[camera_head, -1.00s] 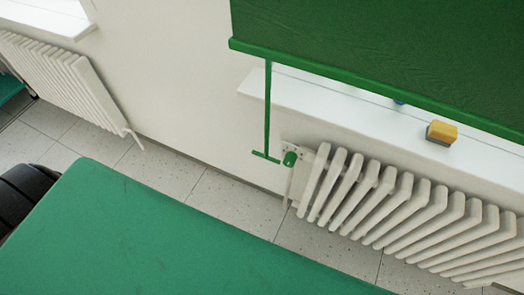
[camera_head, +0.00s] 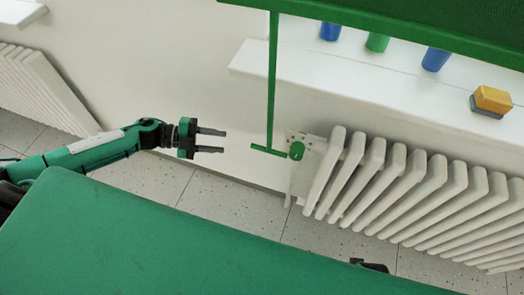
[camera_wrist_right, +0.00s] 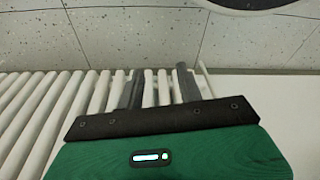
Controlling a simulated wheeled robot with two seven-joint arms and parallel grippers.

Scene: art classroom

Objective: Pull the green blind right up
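The green blind (camera_head: 400,22) hangs at the top right in the head view, its lower edge above the window sill. A thin green pull rod (camera_head: 272,80) hangs from near its left end and ends in a short crossbar handle (camera_head: 267,150) beside the radiator valve. My left gripper (camera_head: 223,140) is open and empty, left of the handle at about its height in the picture, its fingers pointing right towards it with a gap between. My right gripper (camera_wrist_right: 160,75) is open and empty in the right wrist view, over the radiator.
A white radiator (camera_head: 405,190) with a green valve knob (camera_head: 297,150) stands right of the handle. Blue and green cups and a yellow sponge-like block (camera_head: 492,100) stand on the sill (camera_head: 300,75). A green tabletop (camera_head: 180,240) fills the foreground.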

